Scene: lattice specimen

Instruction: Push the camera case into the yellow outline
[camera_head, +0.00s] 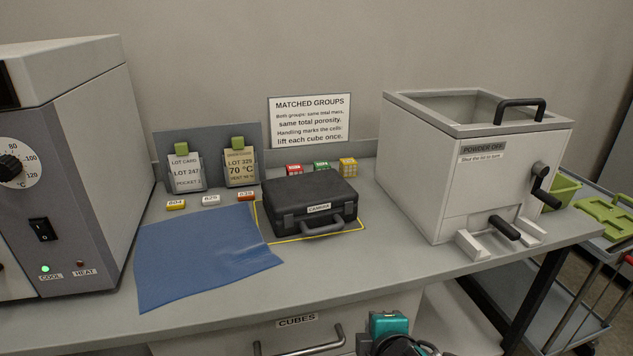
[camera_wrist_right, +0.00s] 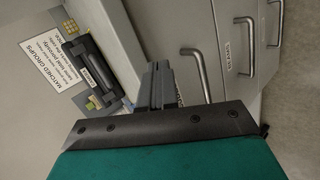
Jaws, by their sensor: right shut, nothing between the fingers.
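The camera case (camera_head: 310,205) is a dark, closed case labelled CAMERA, lying flat on the bench with its handle toward the front. The yellow outline (camera_head: 298,239) shows on the bench along its front, left and right sides; the far side is hidden behind it. The case appears to lie within the lines, with its handle close to the front line. My right gripper (camera_wrist_right: 159,68) is shut and empty, in front of the bench and apart from the case, which also shows in the right wrist view (camera_wrist_right: 98,68). My left gripper is not in view.
A blue mat (camera_head: 200,254) lies left of the case. Small coloured cubes (camera_head: 322,165) stand behind it, and card holders (camera_head: 186,172) at back left. A white powder box (camera_head: 480,160) stands right; an oven-like unit (camera_head: 65,170) stands left. Drawers with handles (camera_wrist_right: 198,72) are below.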

